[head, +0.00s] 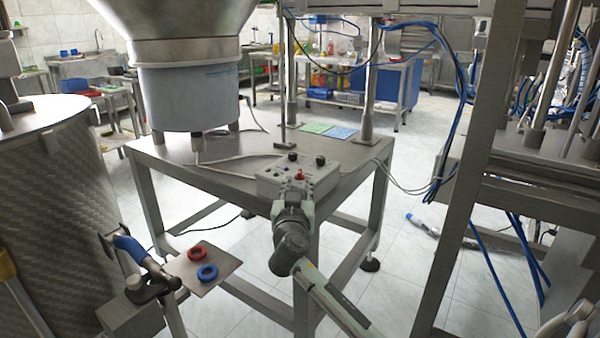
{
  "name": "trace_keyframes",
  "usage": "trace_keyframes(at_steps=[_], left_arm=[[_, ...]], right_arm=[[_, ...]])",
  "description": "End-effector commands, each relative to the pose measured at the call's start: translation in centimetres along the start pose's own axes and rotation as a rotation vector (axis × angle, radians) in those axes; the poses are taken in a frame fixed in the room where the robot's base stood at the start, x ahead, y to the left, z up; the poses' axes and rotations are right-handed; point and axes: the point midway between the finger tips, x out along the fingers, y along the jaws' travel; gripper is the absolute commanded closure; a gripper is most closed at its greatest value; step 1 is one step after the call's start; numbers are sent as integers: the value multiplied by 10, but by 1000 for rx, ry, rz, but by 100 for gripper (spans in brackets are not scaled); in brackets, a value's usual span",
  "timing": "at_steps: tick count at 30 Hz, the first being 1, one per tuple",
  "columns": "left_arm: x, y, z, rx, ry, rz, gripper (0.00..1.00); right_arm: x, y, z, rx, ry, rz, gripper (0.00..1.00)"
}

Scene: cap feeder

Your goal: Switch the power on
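A grey control box (325,180) sits on the near corner of the steel table. It has black knobs on its top and a red switch or button (299,174) near its front edge. I cannot tell the switch's position. My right arm reaches up from the bottom right, and my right gripper (298,190) is at the front of the box, just below the red part in the picture. The wrist and the gripper's own body hide the fingertips, so contact and opening cannot be made out. My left gripper is not in view.
The steel table (240,170) carries a large metal feeder bowl (190,90) on the left. A small plate (218,283) with a red ring and a blue ring is at the lower left, beside a blue handle (130,248). A metal frame with blue hoses (452,180) stands on the right.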

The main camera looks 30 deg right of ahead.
Motion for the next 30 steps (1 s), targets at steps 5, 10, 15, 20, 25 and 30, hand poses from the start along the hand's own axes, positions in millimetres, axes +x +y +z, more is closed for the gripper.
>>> trace_keyframes(at_steps=[5, 10, 15, 20, 25, 30], left_arm=[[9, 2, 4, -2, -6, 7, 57], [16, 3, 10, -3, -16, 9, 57], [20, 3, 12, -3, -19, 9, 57], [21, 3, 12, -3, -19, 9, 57], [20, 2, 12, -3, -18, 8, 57], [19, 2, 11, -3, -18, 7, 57]], right_arm=[[37, 1, -2, -3, 0, 2, 71], [59, 0, 0, -2, 0, 1, 71], [69, 0, 0, -1, -2, 0, 71], [70, 0, 1, 0, -2, 0, 71], [69, 0, 1, -1, -2, 0, 78], [69, 0, 1, -1, -2, 0, 99]])
